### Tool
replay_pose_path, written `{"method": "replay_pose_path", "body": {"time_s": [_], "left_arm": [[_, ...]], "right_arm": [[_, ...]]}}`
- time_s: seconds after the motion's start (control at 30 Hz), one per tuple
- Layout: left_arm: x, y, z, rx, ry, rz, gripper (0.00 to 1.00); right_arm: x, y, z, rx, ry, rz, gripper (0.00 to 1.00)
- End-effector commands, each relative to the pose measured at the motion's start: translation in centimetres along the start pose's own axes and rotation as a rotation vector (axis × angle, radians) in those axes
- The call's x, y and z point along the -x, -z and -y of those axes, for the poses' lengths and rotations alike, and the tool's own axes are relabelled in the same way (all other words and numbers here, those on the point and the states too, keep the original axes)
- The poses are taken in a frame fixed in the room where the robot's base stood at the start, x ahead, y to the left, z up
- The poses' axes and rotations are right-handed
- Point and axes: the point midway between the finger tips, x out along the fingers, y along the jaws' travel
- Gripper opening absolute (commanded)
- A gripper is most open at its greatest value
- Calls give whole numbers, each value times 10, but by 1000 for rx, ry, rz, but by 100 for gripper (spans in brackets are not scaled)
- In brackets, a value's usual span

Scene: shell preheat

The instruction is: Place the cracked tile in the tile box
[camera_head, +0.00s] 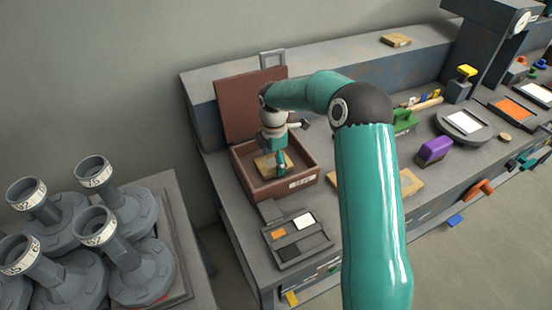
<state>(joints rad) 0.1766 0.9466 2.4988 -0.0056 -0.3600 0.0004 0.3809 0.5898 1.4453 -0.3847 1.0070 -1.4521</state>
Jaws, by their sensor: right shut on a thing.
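The tile box (250,189) is a red-brown open box on the left end of the bench, its lid (236,112) raised at the back and a small white label on its front. A tan tile (264,163) shows inside its walls. My right gripper (281,170) reaches down into the box, shut on the tile. The arm and gripper hide part of the tile; I cannot make out a crack, nor tell whether the tile touches the box floor. My left gripper is not in view.
A dark tray with coloured tiles (298,242) lies in front of the box. To the right are a tan board (411,182), a purple block (435,150) and a round plate (447,123). Several grey flanged pieces (134,257) stand at the left. My right arm hides the bench middle.

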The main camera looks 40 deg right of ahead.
Motion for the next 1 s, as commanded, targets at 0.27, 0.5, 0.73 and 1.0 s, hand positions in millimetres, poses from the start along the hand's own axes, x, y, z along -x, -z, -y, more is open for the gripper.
{"method": "replay_pose_path", "body": {"time_s": [0.27, 0.5, 0.73, 1.0], "left_arm": [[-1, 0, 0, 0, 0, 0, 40], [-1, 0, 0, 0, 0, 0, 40], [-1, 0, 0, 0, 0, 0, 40], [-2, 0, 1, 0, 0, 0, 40]], "right_arm": [[-1, 0, 0, 0, 0, 0, 100], [-1, 0, 0, 0, 0, 0, 100], [15, 0, -1, 1, -4, 1, 100], [67, 1, -1, 0, -6, 0, 100]]}}
